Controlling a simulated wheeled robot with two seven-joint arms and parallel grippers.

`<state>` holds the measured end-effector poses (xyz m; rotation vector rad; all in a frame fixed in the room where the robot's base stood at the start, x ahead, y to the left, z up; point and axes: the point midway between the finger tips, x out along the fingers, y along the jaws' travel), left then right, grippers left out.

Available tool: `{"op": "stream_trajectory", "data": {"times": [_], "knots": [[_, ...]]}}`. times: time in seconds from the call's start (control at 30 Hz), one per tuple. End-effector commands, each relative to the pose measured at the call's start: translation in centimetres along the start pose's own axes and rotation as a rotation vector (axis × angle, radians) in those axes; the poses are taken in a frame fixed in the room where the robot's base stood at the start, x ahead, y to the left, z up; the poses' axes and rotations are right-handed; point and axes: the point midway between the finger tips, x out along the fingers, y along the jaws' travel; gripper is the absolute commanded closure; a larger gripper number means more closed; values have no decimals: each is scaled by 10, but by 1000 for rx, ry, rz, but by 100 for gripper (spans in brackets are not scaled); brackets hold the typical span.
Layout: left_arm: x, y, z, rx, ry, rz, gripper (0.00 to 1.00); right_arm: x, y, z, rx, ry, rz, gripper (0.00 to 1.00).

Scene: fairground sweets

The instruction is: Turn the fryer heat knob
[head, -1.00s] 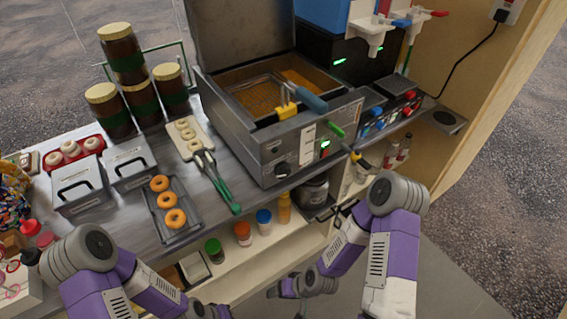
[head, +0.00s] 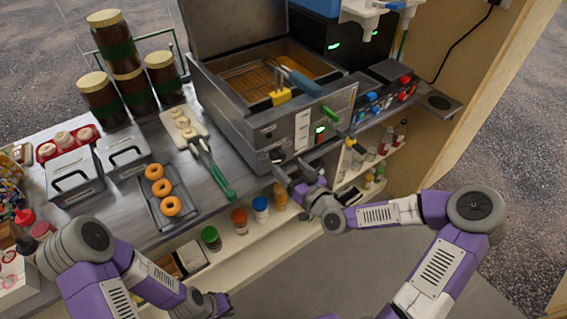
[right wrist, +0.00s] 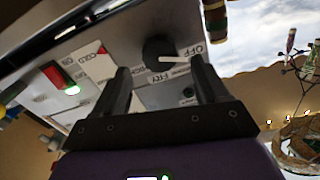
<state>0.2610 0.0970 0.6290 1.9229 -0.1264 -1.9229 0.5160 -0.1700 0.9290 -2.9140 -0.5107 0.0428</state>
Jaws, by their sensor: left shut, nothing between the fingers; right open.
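The fryer (head: 250,118) stands at the back centre of the counter, with its lid up. Its black round heat knob (right wrist: 158,50) shows in the right wrist view, its white pointer toward the OFF label. Contact with the knob cannot be told. My left gripper (head: 216,304) is shut and empty, low at the bottom of the head view.
Green-handled tongs (head: 212,170) and a tray of doughnuts (head: 185,221) lie left of the fryer. A basket with a blue handle (head: 306,82) sits in the fryer. Bottles line the shelf below the counter. The floor in front is clear.

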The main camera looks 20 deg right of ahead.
Motion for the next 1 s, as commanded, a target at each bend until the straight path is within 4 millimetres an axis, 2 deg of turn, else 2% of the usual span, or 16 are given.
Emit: {"op": "stream_trajectory", "data": {"times": [0.1,0.23,0.57,0.9,1.0], "knots": [[4,-1,0,0,0,0,100,18,-1,1,2,0,-2,26],[5,-2,0,0,0,0,100,28,-1,1,2,-2,-2,26],[5,-2,0,0,0,0,100,32,-1,1,2,-3,-1,28],[5,-2,0,0,0,0,100,31,-1,1,2,-3,-1,80],[5,-2,0,0,0,0,100,31,-1,1,4,-3,-1,82]]}}
